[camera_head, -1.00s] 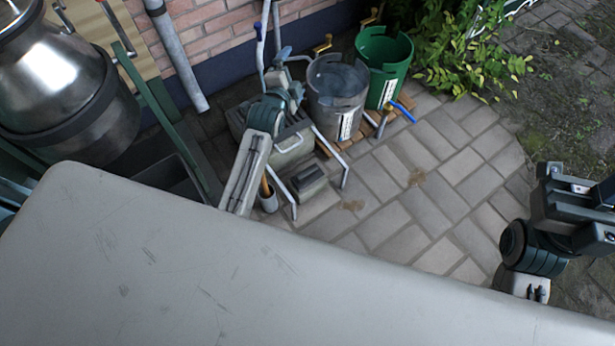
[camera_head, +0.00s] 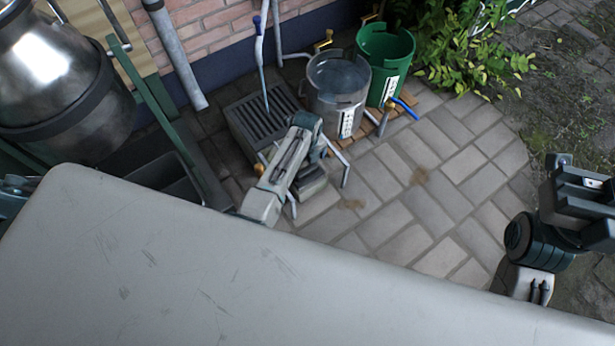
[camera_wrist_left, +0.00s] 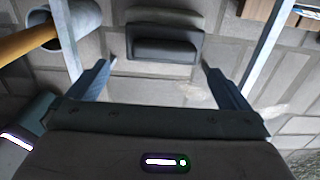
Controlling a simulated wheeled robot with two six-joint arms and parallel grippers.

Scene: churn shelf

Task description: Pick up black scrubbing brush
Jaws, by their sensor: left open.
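The black scrubbing brush (camera_wrist_left: 165,47) appears to be the dark block on the paving in the left wrist view, just beyond my fingertips and between their lines. My left gripper (camera_wrist_left: 158,66) is open and empty, with a finger on either side of the view. The brush looks apart from both fingers.
Pale metal legs (camera_wrist_left: 266,45) stand on both sides of the brush. A grey cup (camera_wrist_left: 82,20) with a wooden handle (camera_wrist_left: 25,42) is at left. A grey bucket (camera_head: 337,88) and a green bucket (camera_head: 385,58) stand behind. Open paving (camera_head: 425,195) lies right.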

